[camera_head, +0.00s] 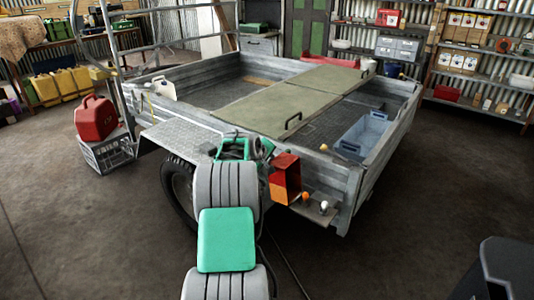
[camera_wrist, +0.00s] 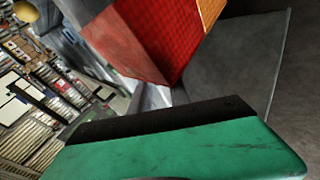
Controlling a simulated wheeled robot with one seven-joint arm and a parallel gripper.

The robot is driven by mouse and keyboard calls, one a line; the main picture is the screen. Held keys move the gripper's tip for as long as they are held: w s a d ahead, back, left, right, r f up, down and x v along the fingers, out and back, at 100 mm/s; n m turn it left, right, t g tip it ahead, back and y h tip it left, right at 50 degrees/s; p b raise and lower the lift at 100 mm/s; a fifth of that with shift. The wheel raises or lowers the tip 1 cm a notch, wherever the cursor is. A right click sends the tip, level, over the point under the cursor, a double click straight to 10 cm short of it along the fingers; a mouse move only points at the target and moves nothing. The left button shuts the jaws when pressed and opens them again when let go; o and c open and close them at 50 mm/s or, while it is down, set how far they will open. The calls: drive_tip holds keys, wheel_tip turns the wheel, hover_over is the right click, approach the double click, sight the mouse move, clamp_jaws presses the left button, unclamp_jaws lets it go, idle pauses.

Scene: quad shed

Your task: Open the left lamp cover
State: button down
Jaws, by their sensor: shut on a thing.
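The left lamp cover (camera_head: 285,178), a red and orange lens box, stands at the trailer's near corner. It also shows large at the top of the wrist view (camera_wrist: 150,42). It stands to the left of an orange bulb (camera_head: 305,196) and a white bulb (camera_head: 324,207), which are exposed on a small plate. My green gripper (camera_head: 258,150) is at the cover's left side and shut on it. In the wrist view one green finger with a black pad lies close under the red lens; the other finger and the exact grip are hidden.
The trailer bed (camera_head: 321,128) holds olive boards (camera_head: 275,107) and a blue crate (camera_head: 363,139). A red jerrycan (camera_head: 95,118) sits on a grey crate (camera_head: 107,152) at left. A dark box (camera_head: 508,268) is at lower right. The floor right of the trailer is clear.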

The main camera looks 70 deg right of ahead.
drive_tip(key=shift+w+d+f+p, duration=0.2)
drive_tip(key=shift+w+f+p, duration=0.15)
drive_tip(key=shift+w+f, duration=0.55)
drive_tip(key=c, duration=1.3)
unclamp_jaws()
drive_tip(key=shift+r, duration=0.1)
drive_tip(key=p+v, duration=0.1)
drive_tip(key=v, duration=0.6)
drive_tip(key=shift+a+r, duration=0.15)
drive_tip(key=shift+a, duration=0.15)
